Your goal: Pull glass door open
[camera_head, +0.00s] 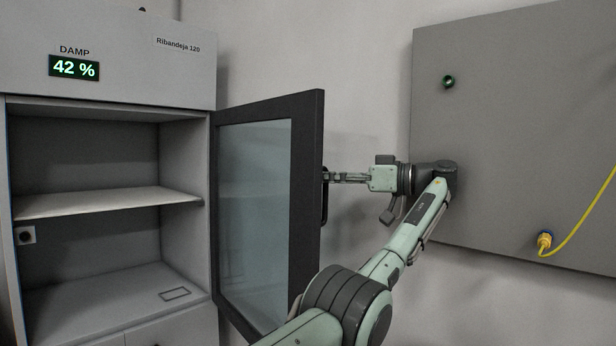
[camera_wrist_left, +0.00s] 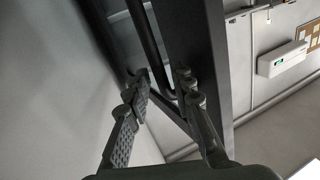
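The glass door (camera_head: 254,200) of the dry cabinet stands swung wide open in the head view, its dark frame projecting toward me on the cabinet's right side. A dark bar handle (camera_head: 324,195) is on its outer face; the handle also shows in the left wrist view (camera_wrist_left: 148,45). My left gripper (camera_head: 328,177) reaches in from the right at the handle. In the left wrist view its two fingers (camera_wrist_left: 163,88) are apart, with the handle's lower end between them; firm contact cannot be made out. My right gripper is not in view.
The open cabinet (camera_head: 184,180) has a shelf (camera_head: 105,203) and a display (camera_head: 74,68) reading 42 %. A grey wall panel (camera_head: 510,130) with a yellow cable (camera_head: 590,215) stands behind my arm at the right. A white wall box (camera_wrist_left: 282,60) shows in the left wrist view.

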